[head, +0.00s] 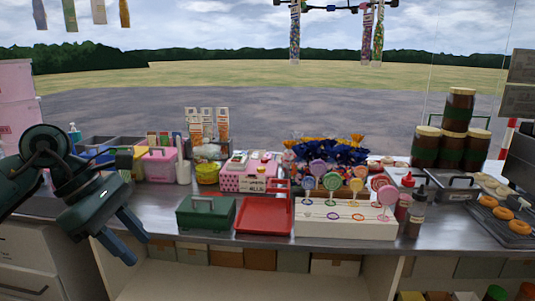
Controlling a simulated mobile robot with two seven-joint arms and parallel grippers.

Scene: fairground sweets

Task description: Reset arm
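My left arm comes in from the left edge of the head view. My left gripper (138,250) hangs in front of the counter's front edge, left of the green box. Its two dark fingers point down and to the right with a gap between them, and nothing shows in the gap. The gripper is open. My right arm and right gripper are not in view.
The metal counter (163,222) holds a green box (205,214), a red tray (264,215), a white lollipop stand (318,224), sauce bottles (417,212) and doughnuts on a dark tray (511,238). Brown jars (459,109) are stacked at the right. Shelf boxes (262,258) sit below.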

